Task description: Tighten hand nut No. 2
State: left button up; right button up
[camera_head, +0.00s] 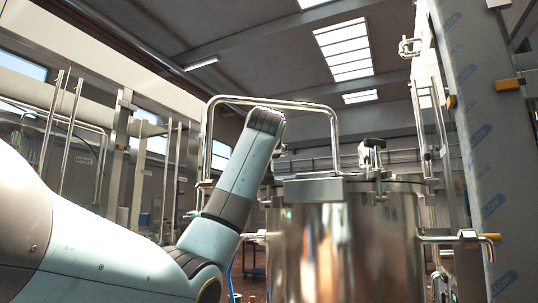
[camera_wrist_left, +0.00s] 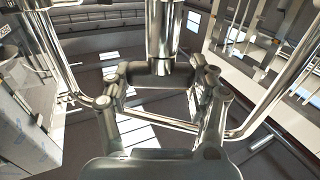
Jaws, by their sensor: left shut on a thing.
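A shiny steel vessel (camera_head: 345,240) stands right of centre in the head view. No number is readable on either. My left arm reaches up from the left to beside the vessel, and its gripper is mostly hidden behind my wrist there. In the left wrist view my left gripper (camera_wrist_left: 162,80) has its fingers closed around a metal part at the lower end of a shiny cylinder (camera_wrist_left: 163,30). I cannot tell whether this part is hand nut No. 2. My right gripper is not in view.
A bent steel tube frame (camera_head: 270,101) arches close behind my left wrist. Rails and upright rods stand at left. Open space shows above the vessel.

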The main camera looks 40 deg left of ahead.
pick_arm(q)
jog(key=m+t+h, duration=0.2)
jog(key=h, duration=0.1)
jog(key=shift+a+b, duration=0.1)
jog(key=shift+b, duration=0.2)
jog(key=shift+m+t+h, duration=0.6)
jog(key=shift+m+h, duration=0.4)
jog(key=shift+h, duration=0.2)
jog(key=m+t+h, duration=0.1)
jog(key=m+h, duration=0.1)
jog(key=h, duration=0.1)
jog(key=shift+p, duration=0.3)
jog(key=shift+m+h+p, duration=0.3)
jog(key=shift+m+h, duration=0.5)
jog(key=shift+h, duration=0.7)
jog(key=o, duration=1.2)
